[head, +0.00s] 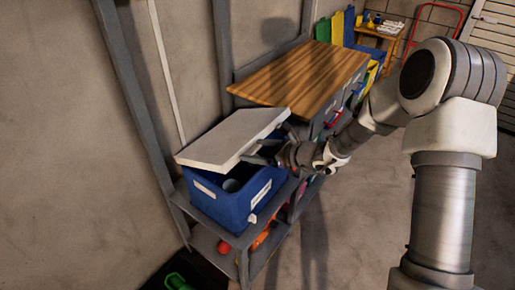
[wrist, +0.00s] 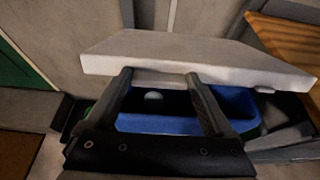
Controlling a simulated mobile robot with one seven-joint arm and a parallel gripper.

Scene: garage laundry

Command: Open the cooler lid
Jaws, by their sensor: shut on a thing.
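The cooler is a blue box (head: 222,207) with white labels, standing on a grey shelf unit. Its pale grey lid (head: 228,140) is raised and tilted, with a dark gap between lid and box. My gripper (head: 262,152) is at the lid's right front edge and shut on the lid. In the wrist view, the two fingers of my gripper (wrist: 159,76) reach the near edge of the lid (wrist: 190,55), above the blue box (wrist: 170,123). A pale round thing (wrist: 153,97) shows inside the cooler. The fingertip contact is partly hidden by the lid.
A wooden-topped cabinet (head: 300,75) stands just behind the cooler. The grey shelf (head: 243,240) below holds orange items. A grey wall and posts are close on the left. A green thing (head: 177,281) lies on a dark mat. Open concrete floor lies to the right.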

